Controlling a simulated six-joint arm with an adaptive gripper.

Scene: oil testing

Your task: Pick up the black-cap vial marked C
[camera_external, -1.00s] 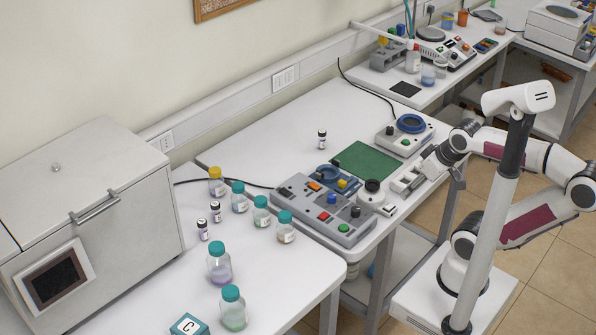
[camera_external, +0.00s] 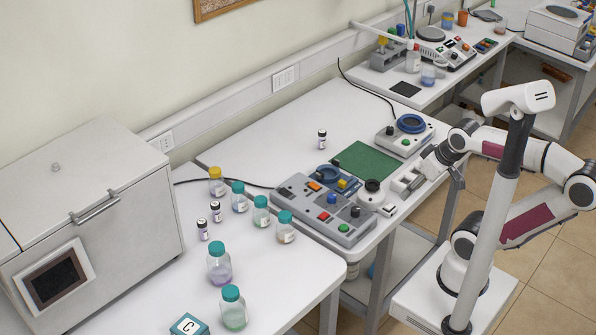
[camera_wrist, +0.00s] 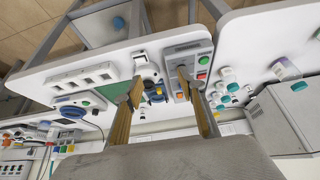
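Three small black-cap vials show in the external view. One vial (camera_external: 322,140) stands alone on the middle table behind the green mat. Two more, a farther vial (camera_external: 215,212) and a nearer vial (camera_external: 202,230), stand close together on the left table. Their label marks are too small to read. A teal block lettered C (camera_external: 188,325) lies at the bottom edge of the left table. My gripper (camera_external: 427,166) is over the right part of the middle table, away from all these vials. In the wrist view my gripper (camera_wrist: 158,88) has its fingers apart with nothing held.
Teal-cap bottles (camera_external: 219,264) and a yellow-cap bottle (camera_external: 216,182) stand around the vial pair. A grey control box (camera_external: 325,213) lies between them and my arm. The green mat (camera_external: 368,160) is bare. A large white cabinet (camera_external: 90,210) stands at the left.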

